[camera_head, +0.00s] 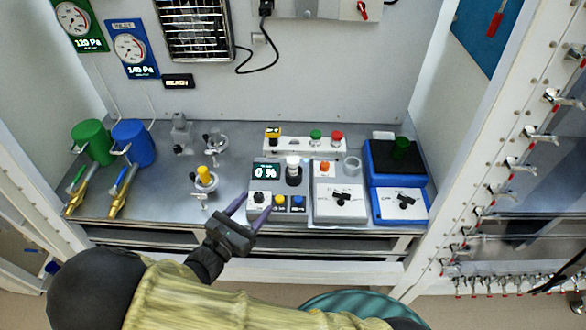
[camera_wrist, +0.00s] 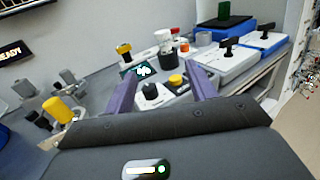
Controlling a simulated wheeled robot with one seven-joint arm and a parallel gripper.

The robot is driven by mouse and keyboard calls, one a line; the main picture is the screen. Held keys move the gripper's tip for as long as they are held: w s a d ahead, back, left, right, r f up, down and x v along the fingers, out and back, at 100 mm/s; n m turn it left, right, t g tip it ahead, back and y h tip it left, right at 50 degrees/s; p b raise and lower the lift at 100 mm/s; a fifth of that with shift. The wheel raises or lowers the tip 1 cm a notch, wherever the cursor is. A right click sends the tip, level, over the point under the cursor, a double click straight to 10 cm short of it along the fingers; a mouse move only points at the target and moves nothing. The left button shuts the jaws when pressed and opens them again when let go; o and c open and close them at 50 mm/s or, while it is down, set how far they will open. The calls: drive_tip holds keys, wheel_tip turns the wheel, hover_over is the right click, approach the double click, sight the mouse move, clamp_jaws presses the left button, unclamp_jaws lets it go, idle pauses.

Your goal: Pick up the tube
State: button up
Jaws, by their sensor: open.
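No single item is clearly marked as the tube. The likeliest is a small white upright cylinder (camera_head: 292,161) in a dark holder on the unit with the "0 %" display; the wrist view also shows this white cylinder (camera_wrist: 163,36). My gripper (camera_head: 252,200) is open and empty, at the front left of that unit and apart from the cylinder. In the wrist view my gripper's purple fingers (camera_wrist: 160,78) are spread, with the unit's black knob (camera_wrist: 150,92) and yellow button (camera_wrist: 176,80) seen between them.
A yellow-topped fixture (camera_head: 205,175) stands left of my gripper. Green (camera_head: 92,141) and blue (camera_head: 134,143) canisters stand farther left. White (camera_head: 339,202) and blue-and-white (camera_head: 400,204) boxes with black handles stand right. A button bar (camera_head: 300,145) lies behind. Bare bench separates the canisters and yellow-topped fixture.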

sight(290, 168)
drive_tip(key=p+x, duration=0.3)
drive_tip(key=x, duration=0.9)
drive_tip(key=shift+w+d, duration=0.1)
drive_tip(key=p+x, duration=0.1)
drive_tip(key=x, duration=0.1)
drive_tip(key=p+x, duration=0.1)
drive_tip(key=x, duration=0.1)
drive_tip(key=shift+d+f, duration=0.2)
drive_tip(key=shift+d, duration=0.2)
drive_tip(key=shift+w+d+f, duration=0.1)
drive_tip(key=shift+w+d, duration=0.1)
drive_tip(key=shift+w, duration=0.2)
drive_tip(key=c, duration=1.1)
